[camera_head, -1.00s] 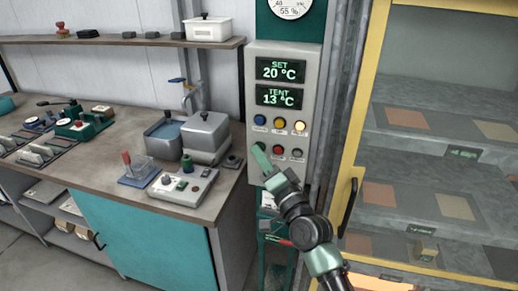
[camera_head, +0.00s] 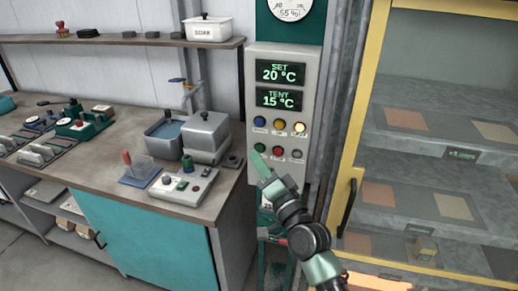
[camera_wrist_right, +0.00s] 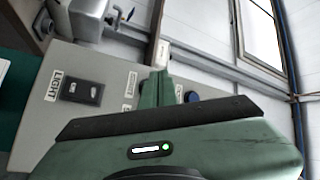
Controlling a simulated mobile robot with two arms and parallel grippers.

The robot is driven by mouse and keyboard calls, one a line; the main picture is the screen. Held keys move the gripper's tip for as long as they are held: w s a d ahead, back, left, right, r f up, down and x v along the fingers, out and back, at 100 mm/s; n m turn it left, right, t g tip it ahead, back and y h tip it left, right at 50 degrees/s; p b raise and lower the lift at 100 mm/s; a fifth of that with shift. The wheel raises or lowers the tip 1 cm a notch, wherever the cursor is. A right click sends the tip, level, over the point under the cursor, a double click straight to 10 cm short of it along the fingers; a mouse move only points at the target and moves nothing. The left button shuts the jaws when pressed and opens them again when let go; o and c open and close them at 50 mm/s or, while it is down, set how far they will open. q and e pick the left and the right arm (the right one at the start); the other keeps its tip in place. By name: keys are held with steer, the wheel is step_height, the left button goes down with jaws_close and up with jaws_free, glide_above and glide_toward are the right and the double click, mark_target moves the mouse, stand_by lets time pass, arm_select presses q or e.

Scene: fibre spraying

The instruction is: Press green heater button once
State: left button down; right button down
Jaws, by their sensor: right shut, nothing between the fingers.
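The grey control panel (camera_head: 311,105) shows SET 20 °C and TENT 15 °C above two rows of round buttons. The green button (camera_head: 260,147) is at the left of the lower row, beside a red button (camera_head: 278,150). My right gripper (camera_head: 258,160) is shut and empty, its tip just below the green button and seemingly a little apart from it. In the right wrist view the shut green fingers (camera_wrist_right: 160,92) point at the panel face, with a blue button (camera_wrist_right: 192,96) beside them. The green button cannot be made out there. My left gripper is not in view.
The upper row has a blue, a yellow and a bright lit button (camera_head: 299,128). A yellow-framed cabinet (camera_head: 362,130) stands close on the right. A workbench (camera_head: 105,160) with a control box (camera_head: 182,186) and a lidded metal box (camera_head: 206,135) is on the left.

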steer(key=s, duration=0.1)
steer(key=s+a+p, duration=0.1)
steer(key=s, duration=0.1)
steer(key=s+p, duration=0.1)
steer(key=shift+s+a, duration=0.25)
steer(key=shift+s, duration=0.1)
stand_by(0.4)
